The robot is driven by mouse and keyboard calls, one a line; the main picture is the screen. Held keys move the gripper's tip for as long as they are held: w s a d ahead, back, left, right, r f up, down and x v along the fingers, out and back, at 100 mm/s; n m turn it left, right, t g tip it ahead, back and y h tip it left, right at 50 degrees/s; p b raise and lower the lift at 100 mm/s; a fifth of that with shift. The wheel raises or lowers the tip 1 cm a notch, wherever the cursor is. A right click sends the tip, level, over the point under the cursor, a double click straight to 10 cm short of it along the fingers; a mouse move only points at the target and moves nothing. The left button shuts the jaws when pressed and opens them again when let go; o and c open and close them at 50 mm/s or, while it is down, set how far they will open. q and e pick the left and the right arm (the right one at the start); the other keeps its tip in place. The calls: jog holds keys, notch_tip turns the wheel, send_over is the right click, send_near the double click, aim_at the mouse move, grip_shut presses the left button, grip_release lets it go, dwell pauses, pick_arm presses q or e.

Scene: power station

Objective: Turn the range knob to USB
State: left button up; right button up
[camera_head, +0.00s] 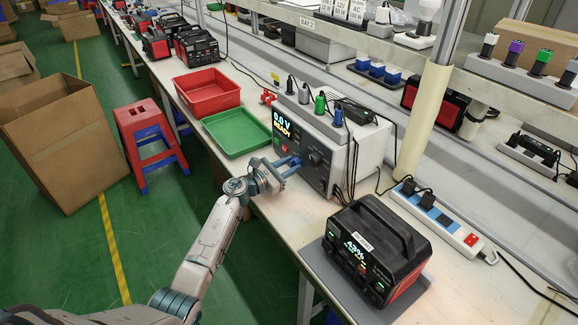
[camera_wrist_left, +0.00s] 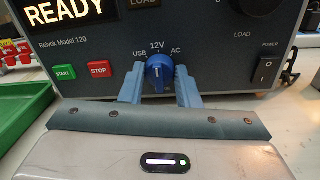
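The range knob (camera_wrist_left: 160,73) is blue and sits on the dark front panel of the tester (camera_head: 311,157). Labels USB, 12V and AC stand around it, USB at left, 12V on top, AC at right. Its pale mark appears to point up at 12V. My left gripper (camera_head: 291,163) is in front of the panel. In the left wrist view its two blue fingers (camera_wrist_left: 159,88) stand on either side of the knob, open, with a gap on both sides. The knob is hidden in the head view. The display (camera_head: 285,127) reads 0.0 V READY. My right gripper is not in view.
A green START button (camera_wrist_left: 65,72) and red STOP button (camera_wrist_left: 100,69) lie left of the knob; a power switch (camera_wrist_left: 268,68) is at right. A green tray (camera_head: 236,130) and red tray (camera_head: 206,91) stand left of the tester. A black-and-red power station (camera_head: 376,250) stands at right.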

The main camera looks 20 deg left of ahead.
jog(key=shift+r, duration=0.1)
pick_arm(q)
jog(key=shift+n, duration=0.4)
jog(key=shift+r+n+p, duration=0.1)
jog(key=shift+n+p, duration=0.4)
jog(key=shift+n, duration=0.4)
jog(key=n+p, duration=0.2)
jog(key=n, duration=0.1)
jog(key=shift+g, duration=0.3)
jog(key=shift+a+n+p, duration=0.1)
jog(key=shift+n+p, duration=0.55)
jog(key=shift+n, duration=0.95)
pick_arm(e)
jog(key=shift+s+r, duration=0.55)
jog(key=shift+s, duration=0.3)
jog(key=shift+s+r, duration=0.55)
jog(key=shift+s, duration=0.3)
pick_arm(q)
jog(key=o, duration=1)
jog(key=shift+c, duration=0.2)
